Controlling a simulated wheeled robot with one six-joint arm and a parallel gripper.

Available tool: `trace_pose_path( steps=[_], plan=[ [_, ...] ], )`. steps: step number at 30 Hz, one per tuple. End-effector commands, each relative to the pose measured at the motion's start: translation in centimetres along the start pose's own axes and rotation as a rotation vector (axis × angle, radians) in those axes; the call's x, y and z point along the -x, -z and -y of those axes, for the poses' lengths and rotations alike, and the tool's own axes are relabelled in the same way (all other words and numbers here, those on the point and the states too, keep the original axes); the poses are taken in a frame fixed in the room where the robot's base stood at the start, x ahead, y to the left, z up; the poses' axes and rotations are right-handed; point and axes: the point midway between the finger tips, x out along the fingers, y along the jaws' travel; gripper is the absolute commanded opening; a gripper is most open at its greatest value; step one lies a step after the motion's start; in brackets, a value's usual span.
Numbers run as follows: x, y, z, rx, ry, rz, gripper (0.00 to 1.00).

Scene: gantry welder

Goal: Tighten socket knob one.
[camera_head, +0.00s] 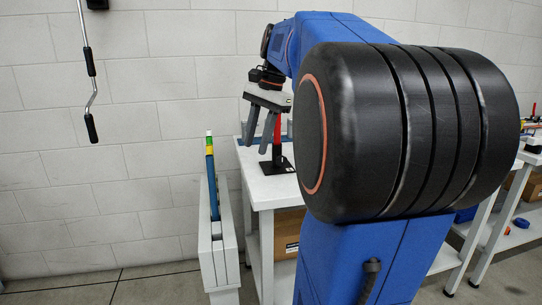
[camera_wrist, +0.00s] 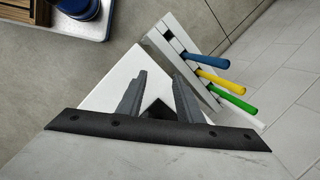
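I cannot make out a socket knob for certain in either view. In the head view, my gripper (camera_head: 258,147) hangs from the blue arm above the left end of a white table (camera_head: 265,190), fingers pointing down. In the wrist view, the two grey fingers of my gripper (camera_wrist: 158,82) are apart with nothing held between them; a white surface lies beneath. A red upright piece (camera_head: 277,130) on a black base (camera_head: 278,166) stands on the table, just right of the fingers in the head view. My arm hides much of the table.
A pale rack (camera_head: 219,262) stands left of the table; its blue, yellow, green and white rods (camera_wrist: 222,80) show in the wrist view. A crank with black grips (camera_head: 90,62) hangs at left before the wall. A cardboard box (camera_head: 288,230) sits under the table. Floor at left is clear.

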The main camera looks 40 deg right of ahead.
Motion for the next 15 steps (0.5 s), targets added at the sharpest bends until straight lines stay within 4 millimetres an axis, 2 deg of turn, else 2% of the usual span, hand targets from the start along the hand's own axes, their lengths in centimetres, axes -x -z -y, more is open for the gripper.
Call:
trace_pose_path(
  steps=[1,6,12,15],
  plan=[
    [1.1,2.0,0.3,-0.071,0.0,0.013,0.33],
    [4.7,7.3,0.3,-0.299,0.0,0.068,0.33],
    [8.0,12.7,-0.8,-0.516,-0.003,0.123,0.33],
    [9.2,14.8,-1.5,-0.599,-0.005,0.145,0.33]
  ],
)
